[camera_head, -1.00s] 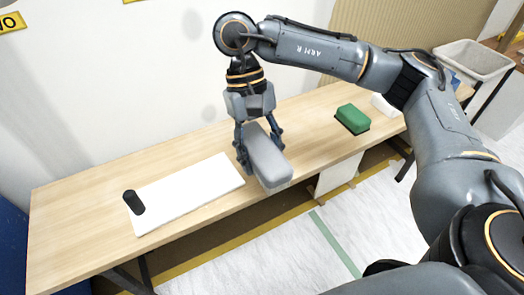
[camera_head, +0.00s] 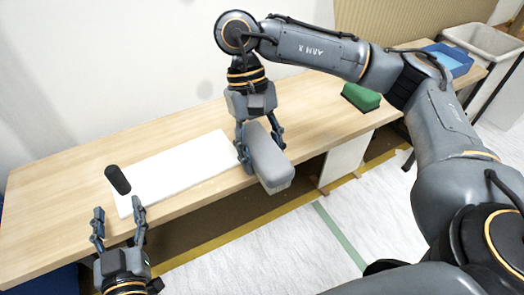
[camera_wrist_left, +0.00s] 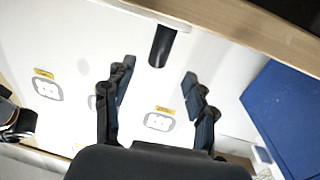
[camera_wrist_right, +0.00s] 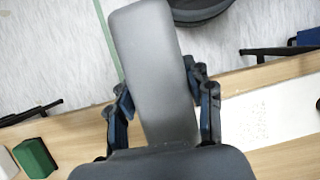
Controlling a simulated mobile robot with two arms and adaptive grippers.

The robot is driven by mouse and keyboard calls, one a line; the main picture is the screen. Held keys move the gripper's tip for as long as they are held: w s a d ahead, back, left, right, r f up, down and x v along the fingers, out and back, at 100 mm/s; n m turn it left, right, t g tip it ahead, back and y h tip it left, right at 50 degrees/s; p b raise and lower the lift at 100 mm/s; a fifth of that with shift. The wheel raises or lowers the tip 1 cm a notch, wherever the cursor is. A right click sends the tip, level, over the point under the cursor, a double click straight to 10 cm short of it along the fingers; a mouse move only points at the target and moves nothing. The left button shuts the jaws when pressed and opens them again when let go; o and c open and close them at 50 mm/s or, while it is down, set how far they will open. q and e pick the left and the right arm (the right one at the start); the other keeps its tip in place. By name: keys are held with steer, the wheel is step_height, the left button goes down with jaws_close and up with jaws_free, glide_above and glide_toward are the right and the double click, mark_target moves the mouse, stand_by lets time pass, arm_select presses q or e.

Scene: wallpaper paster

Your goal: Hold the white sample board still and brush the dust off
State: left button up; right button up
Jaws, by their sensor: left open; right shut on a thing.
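The white sample board (camera_head: 180,172) lies on the table near its front edge. A black cylinder handle (camera_head: 118,180) is at its left end; it also shows in the left wrist view (camera_wrist_left: 162,46). My left gripper (camera_head: 119,214) is open and empty, in front of the handle and apart from it. My right gripper (camera_head: 258,143) is shut on a grey oblong block (camera_head: 268,163), held just beyond the board's right end. Small grey specks show on the board in the right wrist view (camera_wrist_right: 265,115).
A green block with a dark base (camera_head: 361,96) sits on the table to the right. A blue tray (camera_head: 448,58) is at the table's right end, with a grey bin (camera_head: 490,42) beyond. The wooden table (camera_head: 60,195) is bare behind and left of the board.

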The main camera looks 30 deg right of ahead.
mark_target(116, 183)
arm_select(q)
steer(key=w, duration=0.6)
steer(key=w+d, duration=0.1)
steer(key=w, duration=0.2)
steer(key=shift+w+b, duration=0.2)
steer(key=shift+b, duration=0.15)
jaws_close()
jaws_free()
steer(key=shift+s+a, duration=0.1)
steer(key=shift+s, duration=0.05)
steer(key=shift+s+p, duration=0.3)
steer(key=shift+s, duration=0.5)
steer(key=shift+w, duration=0.2)
